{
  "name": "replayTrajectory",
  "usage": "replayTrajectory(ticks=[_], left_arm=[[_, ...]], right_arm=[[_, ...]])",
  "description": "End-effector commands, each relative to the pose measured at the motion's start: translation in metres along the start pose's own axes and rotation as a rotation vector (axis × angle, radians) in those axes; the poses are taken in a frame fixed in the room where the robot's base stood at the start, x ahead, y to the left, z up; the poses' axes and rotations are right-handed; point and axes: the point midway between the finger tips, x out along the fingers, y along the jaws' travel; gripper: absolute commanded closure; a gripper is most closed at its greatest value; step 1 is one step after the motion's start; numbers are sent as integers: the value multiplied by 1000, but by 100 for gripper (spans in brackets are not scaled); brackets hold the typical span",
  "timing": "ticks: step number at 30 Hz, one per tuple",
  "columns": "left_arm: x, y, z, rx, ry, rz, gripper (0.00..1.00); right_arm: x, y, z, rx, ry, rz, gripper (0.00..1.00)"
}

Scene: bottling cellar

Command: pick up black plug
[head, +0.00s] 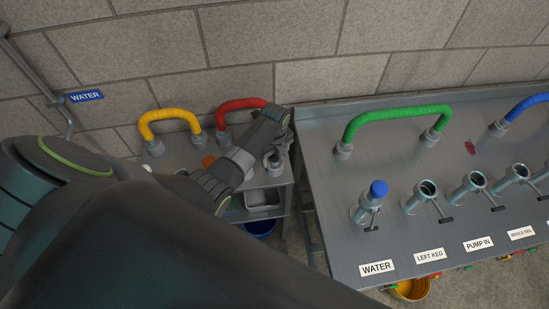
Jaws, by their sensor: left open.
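I cannot make out a black plug in the head view. My left gripper (273,163) is over the right side of the small metal side table (188,152), at its edge near the big bench. Its jaws are small and partly hidden by my wrist, and I see nothing held between them. My left arm covers much of the side table's front, so things there may be hidden. My right gripper is out of view.
A yellow hose (168,115) and a red hose (240,103) stand on the side table, near an orange round piece (208,161). The steel bench (322,190) carries a green hose (395,113), a blue hose (527,103) and several labelled ports; a blue cap (378,188) tops the WATER port.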

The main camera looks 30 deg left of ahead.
Motion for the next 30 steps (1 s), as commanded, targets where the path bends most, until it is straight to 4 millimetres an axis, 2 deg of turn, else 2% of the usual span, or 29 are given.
replayTrajectory(ticks=[2, 12, 22, 26, 30], left_arm=[[0, 0, 0, 0, 0, 0, 38], [0, 0, 0, 0, 0, 0, 83], [-4, 0, 0, 0, 0, 0, 84], [-18, -1, 1, 0, -2, -2, 84], [-41, -1, 1, 1, -3, -4, 84]], right_arm=[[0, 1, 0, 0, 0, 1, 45], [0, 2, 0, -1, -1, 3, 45], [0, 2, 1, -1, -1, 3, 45], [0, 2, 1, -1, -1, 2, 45], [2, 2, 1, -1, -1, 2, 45]])
